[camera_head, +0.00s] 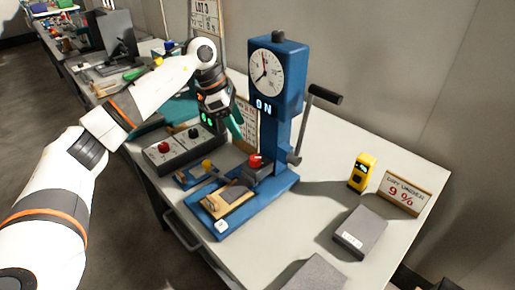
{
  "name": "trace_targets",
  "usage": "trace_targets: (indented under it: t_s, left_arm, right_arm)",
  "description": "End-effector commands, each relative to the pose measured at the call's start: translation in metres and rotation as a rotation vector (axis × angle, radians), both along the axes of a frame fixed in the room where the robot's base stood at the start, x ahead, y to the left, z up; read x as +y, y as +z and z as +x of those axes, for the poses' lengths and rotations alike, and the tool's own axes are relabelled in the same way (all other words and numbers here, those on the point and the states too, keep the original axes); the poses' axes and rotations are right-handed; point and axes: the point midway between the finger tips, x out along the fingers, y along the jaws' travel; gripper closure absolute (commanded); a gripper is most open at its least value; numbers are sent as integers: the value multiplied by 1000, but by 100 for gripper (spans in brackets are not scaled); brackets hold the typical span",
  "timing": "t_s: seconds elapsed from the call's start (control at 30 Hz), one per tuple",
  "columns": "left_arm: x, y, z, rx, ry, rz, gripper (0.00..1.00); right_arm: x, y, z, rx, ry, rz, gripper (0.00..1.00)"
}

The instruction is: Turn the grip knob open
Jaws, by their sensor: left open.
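A blue test stand (283,95) with a round dial and a lit "ON" sign stands on the table, with a black-handled lever at its right side. A red knob (256,161) sits low at the front of the stand, above its blue base. I cannot tell for sure whether this is the grip knob. My left gripper (224,121) is open, left of the stand's column and above and behind the red knob, apart from it. Its fingers are partly hidden by its own body. My right gripper is out of view.
A grey control box (178,149) with a red and a black knob lies left of the stand. A yellow device (362,172), a "9 %" sign (406,193) and a grey block (360,232) sit at the right. Bare table lies between stand and block.

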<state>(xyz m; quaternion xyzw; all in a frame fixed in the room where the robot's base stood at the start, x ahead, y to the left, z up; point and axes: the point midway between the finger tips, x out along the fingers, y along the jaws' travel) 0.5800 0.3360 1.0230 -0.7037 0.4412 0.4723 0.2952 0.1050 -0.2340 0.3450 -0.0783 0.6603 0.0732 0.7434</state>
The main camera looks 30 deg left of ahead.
Motion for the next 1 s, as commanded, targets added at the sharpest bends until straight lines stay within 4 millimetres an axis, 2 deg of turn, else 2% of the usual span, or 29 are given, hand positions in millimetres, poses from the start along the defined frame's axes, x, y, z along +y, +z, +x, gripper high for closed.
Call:
trace_targets:
  t_s: [0.1, 0.23, 0.37, 0.5, 0.7, 1.0]
  left_arm:
    - [-8, -18, 2, 5, -3, 0, 46]
    - [-17, -43, 7, 5, -3, -1, 46]
    - [-27, -67, 11, 4, -2, -3, 46]
    - [-34, -86, 15, 3, -3, -3, 46]
    - [-39, -101, 18, 1, -2, -2, 46]
    - [-39, -103, 18, 0, -1, -2, 46]
  right_arm:
    - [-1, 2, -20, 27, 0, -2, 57]
    - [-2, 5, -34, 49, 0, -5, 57]
    - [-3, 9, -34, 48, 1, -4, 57]
    - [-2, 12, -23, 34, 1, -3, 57]
    - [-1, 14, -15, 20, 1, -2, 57]
    - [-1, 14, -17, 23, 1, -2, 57]
